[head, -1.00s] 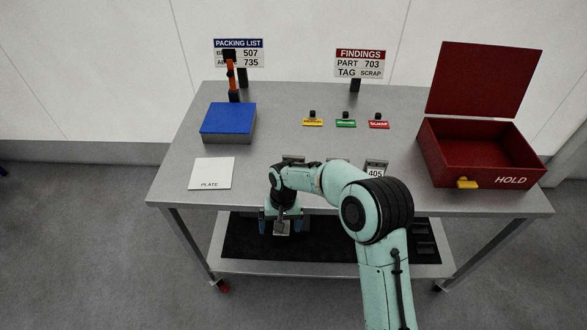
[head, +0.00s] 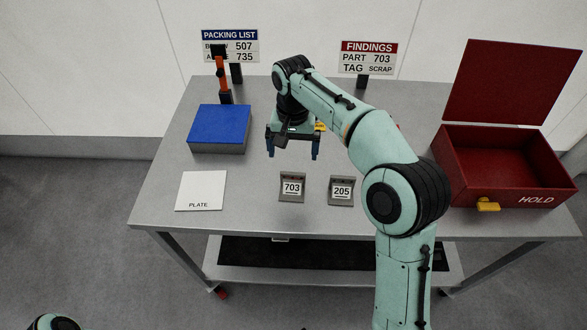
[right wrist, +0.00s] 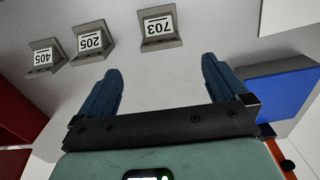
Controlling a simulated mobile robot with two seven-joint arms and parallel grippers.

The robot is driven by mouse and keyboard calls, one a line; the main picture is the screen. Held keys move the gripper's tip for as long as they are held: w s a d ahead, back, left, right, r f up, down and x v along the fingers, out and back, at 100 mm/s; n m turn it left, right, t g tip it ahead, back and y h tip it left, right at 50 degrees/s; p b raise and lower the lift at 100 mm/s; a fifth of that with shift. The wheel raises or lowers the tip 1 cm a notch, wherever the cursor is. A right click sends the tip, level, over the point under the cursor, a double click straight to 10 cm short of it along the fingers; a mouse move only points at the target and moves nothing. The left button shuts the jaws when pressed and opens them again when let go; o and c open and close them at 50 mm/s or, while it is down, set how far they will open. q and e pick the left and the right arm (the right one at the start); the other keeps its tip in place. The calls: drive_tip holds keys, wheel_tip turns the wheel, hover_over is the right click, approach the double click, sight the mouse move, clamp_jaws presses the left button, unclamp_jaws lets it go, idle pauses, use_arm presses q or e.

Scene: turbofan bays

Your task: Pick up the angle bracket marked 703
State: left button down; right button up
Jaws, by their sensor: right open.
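The angle bracket marked 703 (head: 292,188) stands on the grey table near its front edge, left of the bracket marked 205 (head: 341,191). In the right wrist view the 703 bracket (right wrist: 160,28) shows upside down, beyond the fingertips and roughly between their lines. My right gripper (head: 293,152) is open and empty, above the table and behind the 703 bracket in the head view. Its blue fingers also show wide apart in the right wrist view (right wrist: 162,75). My left gripper is not in view.
A bracket marked 405 (right wrist: 43,58) stands beyond 205. A white plate sheet (head: 201,190) and a blue-topped box (head: 219,128) are at left. An open red HOLD box (head: 500,165) is at right. A FINDINGS sign (head: 368,58) and PACKING LIST sign (head: 231,46) stand at the back.

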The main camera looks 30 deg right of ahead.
drive_tip(key=b, duration=0.2)
hover_over(292, 182)
drive_tip(key=f, duration=0.6)
drive_tip(key=shift+d+f, duration=0.2)
drive_tip(key=shift+f, duration=0.1)
drive_tip(key=shift+a+f, duration=0.2)
drive_tip(key=shift+f, duration=2.8)
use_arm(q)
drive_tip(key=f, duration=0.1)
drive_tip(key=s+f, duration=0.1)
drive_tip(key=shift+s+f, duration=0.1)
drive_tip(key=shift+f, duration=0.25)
use_arm(e)
drive_tip(key=c, duration=1.1)
